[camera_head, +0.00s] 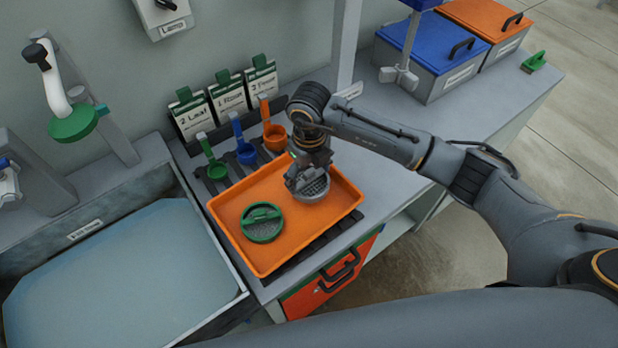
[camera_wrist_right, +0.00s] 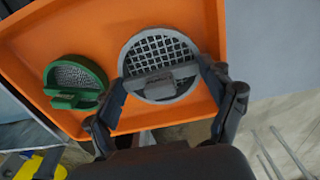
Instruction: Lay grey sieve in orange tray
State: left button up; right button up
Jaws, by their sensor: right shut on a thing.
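The grey sieve (camera_head: 314,188) is a round mesh disc with a bar handle across it. It is at the right part of the orange tray (camera_head: 237,207), within the rim as seen from the head. My right gripper (camera_head: 308,172) is shut on its handle from above. In the right wrist view the grey sieve (camera_wrist_right: 160,62) shows with my right gripper's fingers (camera_wrist_right: 163,88) at either end of the handle. I cannot tell whether the sieve touches the tray floor. My left gripper is not in view.
A green sieve (camera_head: 262,223) lies in the tray's left part. Green, blue and orange scoops (camera_head: 274,136) stand behind the tray, below labelled cards (camera_head: 228,97). A wide basin (camera_head: 120,265) is at left. Lidded blue and orange boxes (camera_head: 440,62) stand at the back right.

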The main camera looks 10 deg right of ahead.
notch_tip(320, 180, down, 2)
jog(key=shift+s+f, duration=0.1)
jog(key=shift+f, duration=0.05)
jog(key=shift+f, duration=0.1)
jog(key=shift+f, duration=0.15)
jog(key=o, duration=1)
jog(key=shift+o, duration=0.2)
